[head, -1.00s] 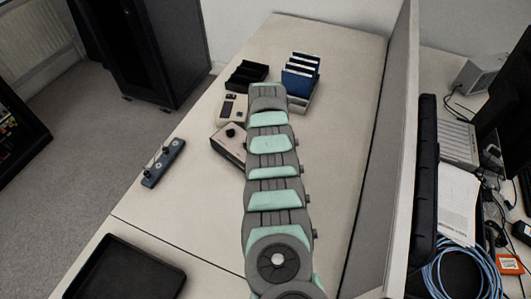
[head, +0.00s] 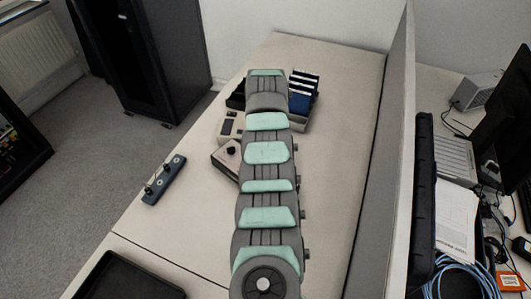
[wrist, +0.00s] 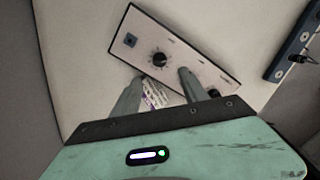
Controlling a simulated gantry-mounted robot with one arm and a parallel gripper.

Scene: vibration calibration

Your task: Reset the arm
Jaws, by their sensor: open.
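My arm reaches up the middle of the head view, over the table (head: 335,130); my gripper is hidden beneath it there. In the wrist view my gripper (wrist: 161,76) shows two separated grey fingers, open. They point toward a beige control box (wrist: 178,48) with a black knob; the gap between fingers and box cannot be judged. A small pale, purple-marked thing (wrist: 154,94) shows between the fingers, and I cannot tell what it is. The same box (head: 226,160) is partly covered by my arm in the head view.
A second beige device (head: 230,126), a black holder (head: 236,98) and a rack of blue modules (head: 303,90) stand at the back. A dark knobbed strip (head: 163,181) lies near the left edge. A black tray (head: 125,282) is at front left. A divider (head: 397,150) borders the right.

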